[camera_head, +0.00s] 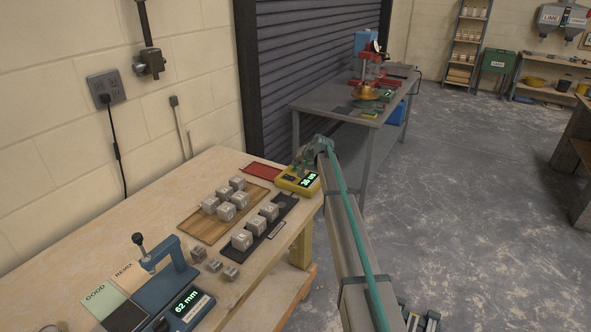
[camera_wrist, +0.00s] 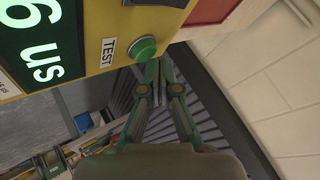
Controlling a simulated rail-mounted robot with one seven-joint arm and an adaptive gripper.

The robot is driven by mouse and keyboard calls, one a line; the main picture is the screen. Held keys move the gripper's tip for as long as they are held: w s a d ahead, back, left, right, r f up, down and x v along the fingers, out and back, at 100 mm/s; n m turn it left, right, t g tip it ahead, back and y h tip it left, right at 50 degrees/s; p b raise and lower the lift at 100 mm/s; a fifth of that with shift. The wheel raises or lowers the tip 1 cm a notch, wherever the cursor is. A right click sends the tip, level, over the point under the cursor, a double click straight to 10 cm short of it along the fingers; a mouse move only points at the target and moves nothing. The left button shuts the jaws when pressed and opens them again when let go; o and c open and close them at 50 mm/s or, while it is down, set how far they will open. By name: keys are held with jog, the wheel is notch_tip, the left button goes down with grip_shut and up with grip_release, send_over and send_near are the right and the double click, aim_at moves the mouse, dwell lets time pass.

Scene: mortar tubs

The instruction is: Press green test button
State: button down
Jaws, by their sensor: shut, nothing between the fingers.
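The green test button (camera_wrist: 142,49) sits on the yellow face of the tester, beside a white "TEST" label (camera_wrist: 108,54) in the wrist view. The yellow tester (camera_head: 291,186) stands at the far right end of the wooden bench in the head view. Its display (camera_head: 309,180) shows green figures, and a large "us" shows on the display (camera_wrist: 40,45) in the wrist view. My gripper (camera_wrist: 158,72) is shut and empty, its tips close beside the button; I cannot tell whether they touch it. In the head view my gripper (camera_head: 304,160) is over the tester, and the button is hidden.
Grey cubes (camera_head: 226,211) stand on a wooden board (camera_head: 196,232) and a black strip (camera_head: 262,240) near the tester. A red tray (camera_head: 262,172) lies behind it. A blue gauge (camera_head: 165,275) reading 62 mm stands at the front. A metal table (camera_head: 335,106) stands behind.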

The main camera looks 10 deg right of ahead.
aim_at(297, 169)
jog(key=shift+r, duration=0.45)
jog(key=shift+r, duration=0.1)
jog(key=shift+r+p, duration=0.7)
jog(key=shift+r, duration=1.65)
jog(key=shift+r, duration=0.1)
